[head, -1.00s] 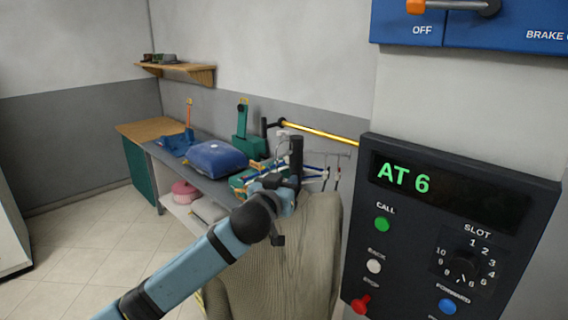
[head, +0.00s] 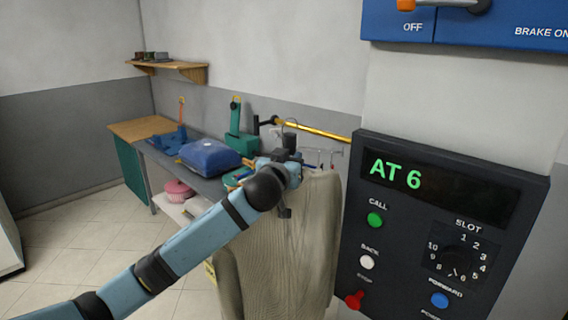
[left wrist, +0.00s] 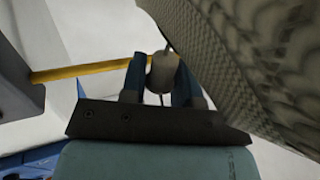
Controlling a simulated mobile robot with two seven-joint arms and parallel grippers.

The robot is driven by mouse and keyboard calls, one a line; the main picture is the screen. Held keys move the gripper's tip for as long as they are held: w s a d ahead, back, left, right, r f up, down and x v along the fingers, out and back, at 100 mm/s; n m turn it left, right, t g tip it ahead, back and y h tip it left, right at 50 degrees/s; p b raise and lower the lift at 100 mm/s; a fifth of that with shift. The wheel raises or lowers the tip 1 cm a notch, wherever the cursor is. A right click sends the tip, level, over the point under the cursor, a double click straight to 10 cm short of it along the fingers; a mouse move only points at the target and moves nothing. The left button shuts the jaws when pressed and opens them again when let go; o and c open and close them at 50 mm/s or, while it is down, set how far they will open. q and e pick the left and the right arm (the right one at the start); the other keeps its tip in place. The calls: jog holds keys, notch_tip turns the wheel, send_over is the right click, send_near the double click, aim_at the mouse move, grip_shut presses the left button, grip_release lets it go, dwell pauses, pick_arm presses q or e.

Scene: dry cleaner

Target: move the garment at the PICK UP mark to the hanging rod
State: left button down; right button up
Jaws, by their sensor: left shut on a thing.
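The garment, a beige ribbed knit (head: 285,240), hangs upright below my left gripper (head: 288,165) in the head view. It also fills the upper right of the left wrist view (left wrist: 235,60). My left gripper is shut on a grey cylindrical piece (left wrist: 162,72) at the garment's hanger, between its two blue fingers. A thin wire hook (head: 291,122) shows above the gripper, close to the yellow hanging rod (head: 330,134) on the wall. I cannot tell whether the hook touches the rod. The rod also shows left of the fingers in the wrist view (left wrist: 85,72).
A control panel (head: 440,225) reading "AT 6" stands close to the garment's right. A blue brake box (head: 480,30) is above it. Floor at left is clear.

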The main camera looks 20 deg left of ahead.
pick_arm(q)
jog(key=shift+w+d, duration=0.1)
jog(key=shift+w, duration=0.2)
jog(key=shift+w, duration=0.15)
jog(key=shift+w+d+y, duration=0.3)
jog(key=shift+w+d, duration=0.05)
jog(key=shift+w, duration=0.3)
dwell(0.4)
jog(key=shift+w+d+b, duration=0.25)
jog(key=shift+w+d, duration=0.1)
jog(key=shift+w, duration=0.6)
jog(key=shift+w+d+b, duration=0.25)
jog(key=shift+w+d, duration=0.05)
jog(key=shift+w, duration=0.6)
jog(key=shift+w+d+b, duration=0.25)
jog(key=shift+w+d, duration=0.1)
jog(key=shift+w, duration=0.6)
jog(key=shift+f+b, duration=1.1)
jog(key=shift+f, duration=0.5)
